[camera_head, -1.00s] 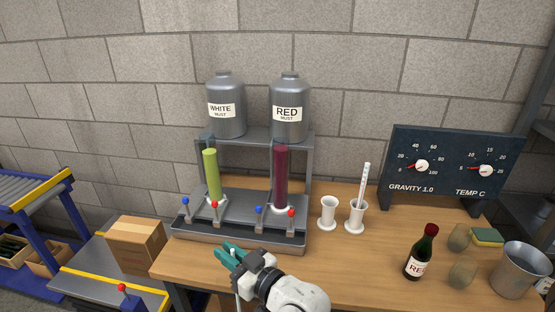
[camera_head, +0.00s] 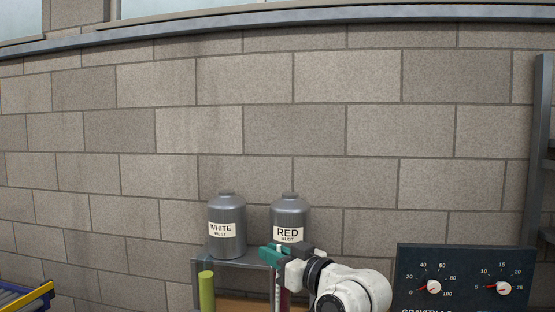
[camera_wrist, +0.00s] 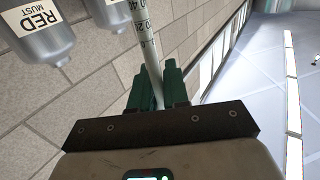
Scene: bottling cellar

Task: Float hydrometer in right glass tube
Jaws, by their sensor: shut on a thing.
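My gripper (camera_head: 274,255) is shut on the hydrometer (camera_head: 278,288), a thin white stem that hangs down below the green fingers. In the wrist view, the hydrometer (camera_wrist: 146,45) shows its black scale marks between the green fingers (camera_wrist: 158,88). In the head view, my gripper is raised in front of the RED must tank (camera_head: 290,212). The right glass tube (camera_head: 286,303), dark red, shows only as a sliver behind the hydrometer at the bottom edge. I cannot tell how far the hydrometer's lower end is from the tube; that end is out of view.
The green left tube (camera_head: 206,291) stands under the WHITE must tank (camera_head: 227,230). Both tanks rest on a grey shelf (camera_head: 238,263). The dial panel (camera_head: 465,272) is at the right. The table is mostly below the picture. The wall above is clear.

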